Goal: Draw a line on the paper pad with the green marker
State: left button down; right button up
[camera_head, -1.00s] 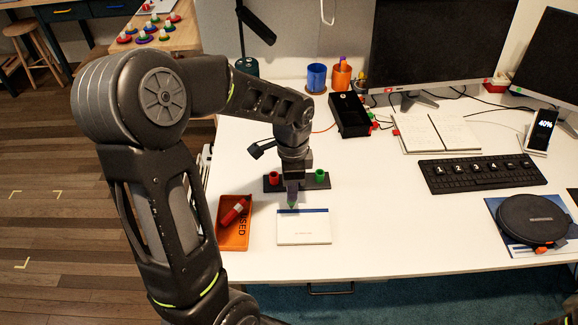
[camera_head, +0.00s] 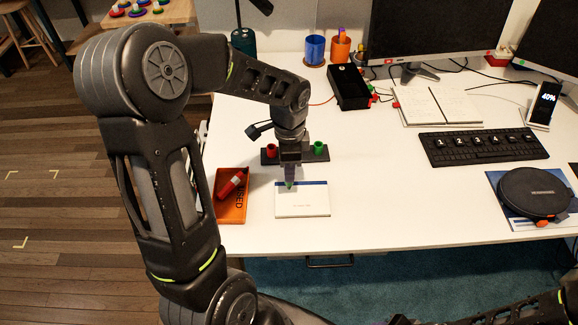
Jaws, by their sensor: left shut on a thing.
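The white paper pad (camera_head: 302,204) with a blue band along its far edge lies flat on the desk, front left of centre. My left gripper (camera_head: 289,176) points down over the pad's far edge and is shut on the green marker (camera_head: 289,184). Only the marker's green tip end shows below the fingers. The tip overlaps the blue band; I cannot tell whether it touches the paper. Small print shows on the pad, and no drawn line is visible. My right gripper is not in view; part of my right arm shows at the bottom right.
Behind my gripper stands a dark holder (camera_head: 269,162) with a red cap (camera_head: 271,150) and a green cap (camera_head: 318,147). An orange tray (camera_head: 231,215) left of the pad holds a red marker (camera_head: 233,184). A keyboard (camera_head: 482,147) lies to the right. The desk between is clear.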

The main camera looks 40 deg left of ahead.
pick_arm(q)
jog(key=shift+f+b, duration=0.45)
jog(key=shift+f, duration=0.45)
jog(key=shift+f, duration=0.4)
dwell(0.5)
jog(key=shift+w+d+b, duration=0.3)
jog(key=shift+w+d, duration=0.35)
jog(key=shift+d, duration=0.15)
dwell(1.3)
jog(key=shift+w+d+f, duration=0.1)
jog(key=shift+w+d, duration=0.05)
jog(key=shift+d, duration=0.25)
dwell(0.5)
jog(key=shift+w+d, duration=1.1)
jog(key=shift+d, duration=0.2)
dwell(1.9)
